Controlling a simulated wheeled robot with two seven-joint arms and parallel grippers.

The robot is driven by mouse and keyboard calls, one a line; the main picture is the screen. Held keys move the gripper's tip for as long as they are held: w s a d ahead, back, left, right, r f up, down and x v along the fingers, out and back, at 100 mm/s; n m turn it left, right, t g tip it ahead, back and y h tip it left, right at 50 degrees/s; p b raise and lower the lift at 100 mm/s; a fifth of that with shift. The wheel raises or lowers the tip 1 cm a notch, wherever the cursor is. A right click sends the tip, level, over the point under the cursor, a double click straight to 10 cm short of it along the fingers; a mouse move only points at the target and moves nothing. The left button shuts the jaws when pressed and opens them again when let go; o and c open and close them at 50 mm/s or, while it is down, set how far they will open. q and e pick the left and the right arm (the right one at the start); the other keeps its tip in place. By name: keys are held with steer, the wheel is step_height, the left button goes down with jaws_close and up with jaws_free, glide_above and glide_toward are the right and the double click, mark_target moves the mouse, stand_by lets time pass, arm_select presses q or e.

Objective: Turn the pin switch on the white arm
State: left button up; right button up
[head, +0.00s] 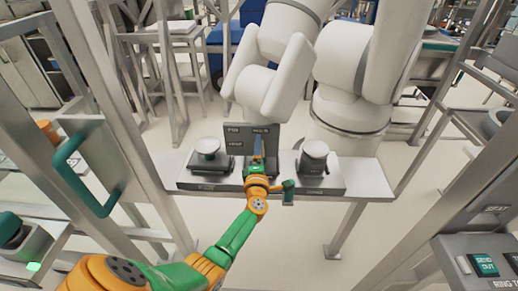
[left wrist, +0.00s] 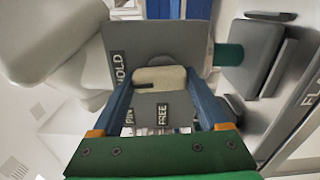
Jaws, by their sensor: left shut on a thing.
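The white arm (head: 275,50) stands behind a grey metal bench, with a dark labelled panel (head: 238,136) in front of it. My left gripper (head: 258,148) reaches this panel from the front. In the left wrist view, its two blue fingers (left wrist: 160,78) are closed on a pale, rounded switch knob (left wrist: 172,76) with a dark mark. The panel there (left wrist: 128,45) carries the words HOLD, PIN and FREE around the knob. The gripper hides the knob in the head view. My right gripper is not seen.
White-topped round fixtures stand left (head: 207,147) and right (head: 314,151) of the gripper on the bench (head: 368,178). A green-ended lever (head: 288,187) is close to the right of my wrist. Metal posts flank the bench. A green handle (head: 70,165) is at left.

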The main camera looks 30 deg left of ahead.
arm_select(q)
steer(key=shift+f+m, duration=0.1)
steer(key=shift+m, duration=0.5)
steer(key=o, duration=1.2)
steer(key=shift+o, duration=0.2)
steer(key=p+v, duration=0.1)
steer(key=v, duration=0.6)
steer(key=shift+p, duration=0.35)
